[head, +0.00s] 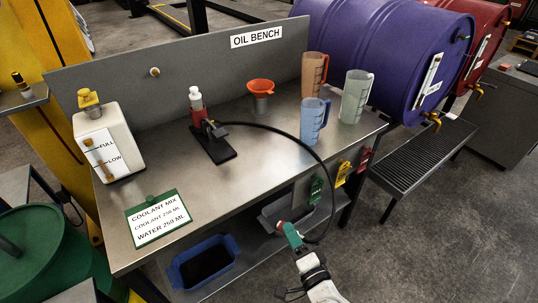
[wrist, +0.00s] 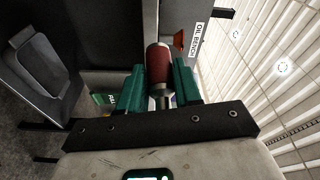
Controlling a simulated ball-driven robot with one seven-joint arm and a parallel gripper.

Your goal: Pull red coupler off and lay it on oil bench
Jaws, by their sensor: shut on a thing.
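The red coupler (wrist: 158,65) is a dark red cylinder with a metal neck, seen in the wrist view between my gripper's two green fingers. My gripper (wrist: 160,82) is shut on it. In the head view my gripper (head: 289,232) is in front of the oil bench's front edge, low and near its right part. The coupler is mostly hidden there by the fingers. A black hose (head: 318,165) arcs from a black stand on the bench down to beside my gripper; I cannot tell whether it joins the coupler. The oil bench (head: 255,165) has a grey metal top.
The bench carries a white coolant tank (head: 108,145), a red-and-white bottle (head: 197,103), an orange funnel (head: 261,88) and brown, grey and blue jugs (head: 314,118). A mix sign (head: 158,218) lies at front left. The front middle of the top is clear.

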